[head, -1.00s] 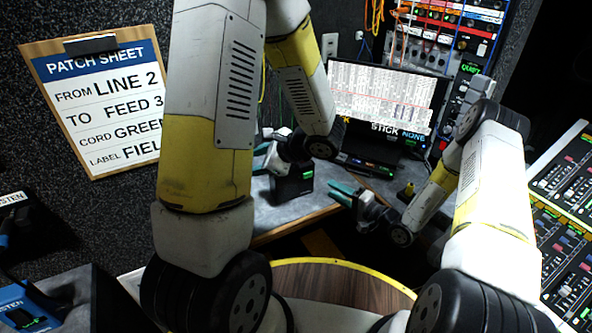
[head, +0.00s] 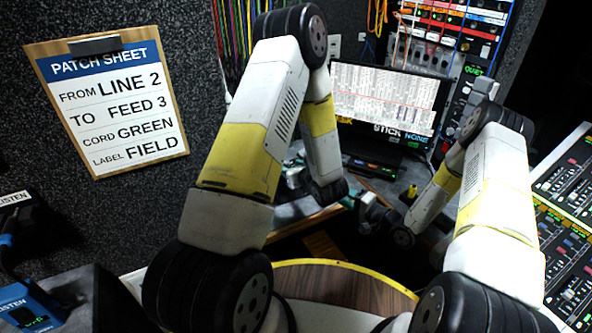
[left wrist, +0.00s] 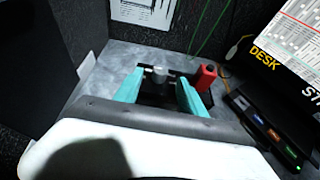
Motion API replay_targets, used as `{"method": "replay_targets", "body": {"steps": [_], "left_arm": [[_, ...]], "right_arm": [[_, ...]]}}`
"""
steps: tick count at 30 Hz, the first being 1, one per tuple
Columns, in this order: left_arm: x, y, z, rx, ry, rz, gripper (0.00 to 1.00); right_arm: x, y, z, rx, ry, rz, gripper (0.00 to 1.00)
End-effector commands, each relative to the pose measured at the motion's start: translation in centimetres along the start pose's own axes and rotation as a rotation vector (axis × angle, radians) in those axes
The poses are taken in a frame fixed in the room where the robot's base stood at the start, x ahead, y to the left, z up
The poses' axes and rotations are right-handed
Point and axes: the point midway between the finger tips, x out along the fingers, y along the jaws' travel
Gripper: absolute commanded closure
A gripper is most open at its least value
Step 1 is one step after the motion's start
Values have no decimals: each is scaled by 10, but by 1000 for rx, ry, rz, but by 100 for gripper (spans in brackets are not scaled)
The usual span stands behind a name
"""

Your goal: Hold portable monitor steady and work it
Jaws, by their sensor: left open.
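In the left wrist view, my left gripper (left wrist: 160,77) is open, its two teal fingers apart over the grey desk. Between and just beyond them is a low black unit with a silver knob (left wrist: 159,74), which may be the portable monitor; its front is hidden. I cannot tell whether the fingers touch it. In the head view, my left arm hides this unit, and only a bit of teal of my left gripper (head: 295,177) shows. My right gripper (head: 352,203) is low beside the desk edge, mostly hidden behind my left wrist, so its opening is unclear.
A red cylinder (left wrist: 206,77) stands right of the left fingers. A large screen (head: 385,100) and a black box with lit buttons (left wrist: 268,132) are at the right of the desk. A patch sheet (head: 110,105) hangs on the wall. A mixing console (head: 570,215) is at far right.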

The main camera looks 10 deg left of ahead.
Motion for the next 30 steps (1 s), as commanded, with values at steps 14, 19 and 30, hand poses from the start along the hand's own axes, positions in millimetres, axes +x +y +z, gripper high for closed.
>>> {"method": "replay_targets", "body": {"steps": [14, 19, 30], "left_arm": [[24, 0, 0, 0, 0, 0, 52], [23, 0, 0, -1, 0, 0, 74], [23, 0, 0, -1, 0, 0, 100]], "right_arm": [[0, 0, 0, 0, 0, 0, 64], [0, 0, 0, 0, 0, 0, 64], [0, 0, 0, 0, 0, 0, 64]]}}
